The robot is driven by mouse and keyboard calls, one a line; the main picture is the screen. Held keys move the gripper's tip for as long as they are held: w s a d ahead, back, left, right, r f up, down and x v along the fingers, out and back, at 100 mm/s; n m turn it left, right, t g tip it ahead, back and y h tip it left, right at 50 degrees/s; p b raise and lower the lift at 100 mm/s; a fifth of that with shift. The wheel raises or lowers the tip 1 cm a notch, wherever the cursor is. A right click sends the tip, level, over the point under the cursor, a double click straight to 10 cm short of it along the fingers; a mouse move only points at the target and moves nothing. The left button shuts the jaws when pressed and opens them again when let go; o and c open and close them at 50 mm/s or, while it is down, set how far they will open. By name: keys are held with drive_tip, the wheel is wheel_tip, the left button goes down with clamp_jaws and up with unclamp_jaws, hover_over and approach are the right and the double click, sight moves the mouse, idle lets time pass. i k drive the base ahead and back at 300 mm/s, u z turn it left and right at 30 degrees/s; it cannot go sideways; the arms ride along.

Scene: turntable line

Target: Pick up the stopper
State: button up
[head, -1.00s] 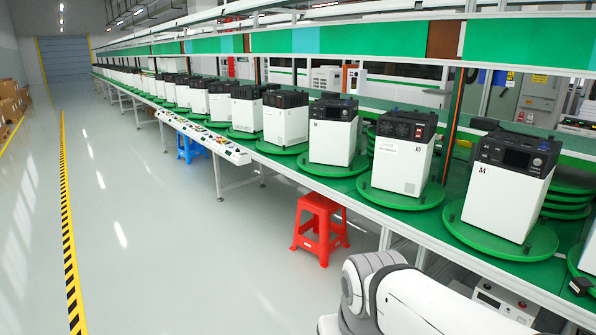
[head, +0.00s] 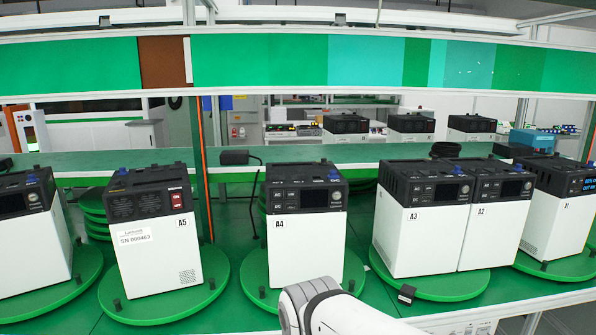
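No part is clearly marked as the stopper. A small black block (head: 406,294) sits at the front rim of the green turntable (head: 450,289) under units A3 and A2, and it may be the stopper. Short black pegs, such as one by unit A4 (head: 262,293), also stand on the turntables. A white rounded link of my arm shows at the bottom middle, in front of the A4 turntable and left of the black block. My gripper is out of view.
White units with black tops stand on round green turntables along the line, including A5 (head: 155,240), A3 (head: 415,225) and A2 (head: 493,225). A3 and A2 stand close together on one turntable. A green shelf (head: 350,153) runs behind them, with a panelled beam above.

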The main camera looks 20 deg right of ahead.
sight(333, 176)
drive_tip(key=z, duration=0.55)
drive_tip(key=i, duration=0.95)
drive_tip(key=z, duration=0.4)
drive_tip(key=k, duration=0.9)
drive_tip(key=z, duration=0.2)
drive_tip(key=i, duration=0.95)
drive_tip(key=u, duration=0.05)
